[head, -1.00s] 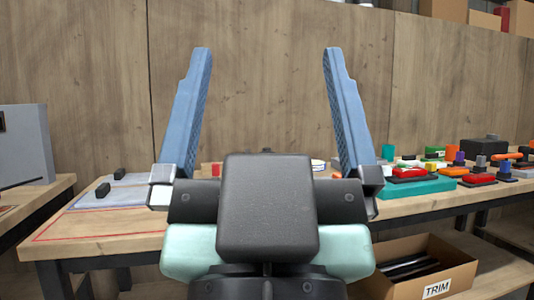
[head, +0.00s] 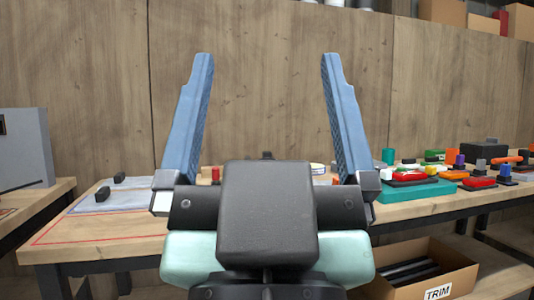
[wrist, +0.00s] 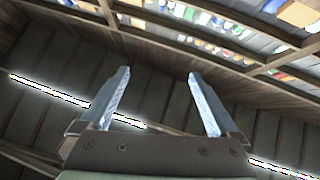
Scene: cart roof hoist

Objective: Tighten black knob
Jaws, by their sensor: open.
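My gripper (head: 267,60) points upward in the middle of the head view, its two blue fingers spread wide with nothing between them. The wrist view also shows the open gripper (wrist: 158,75), empty. Two small black knob-like pieces, one farther back (head: 120,177) and one nearer (head: 103,193), sit on a grey plate (head: 135,200) on the workbench, left of my gripper. I cannot tell which black piece is the task's knob. My gripper touches none of them, and its body hides the middle of the bench.
The wooden workbench (head: 95,232) has a red outline at its left. A teal tray (head: 420,190) and several coloured parts fill its right side. A grey box-like body (head: 25,150) stands far left. A cardboard box marked TRIM (head: 455,285) is low right. A wooden wall (head: 270,110) stands behind.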

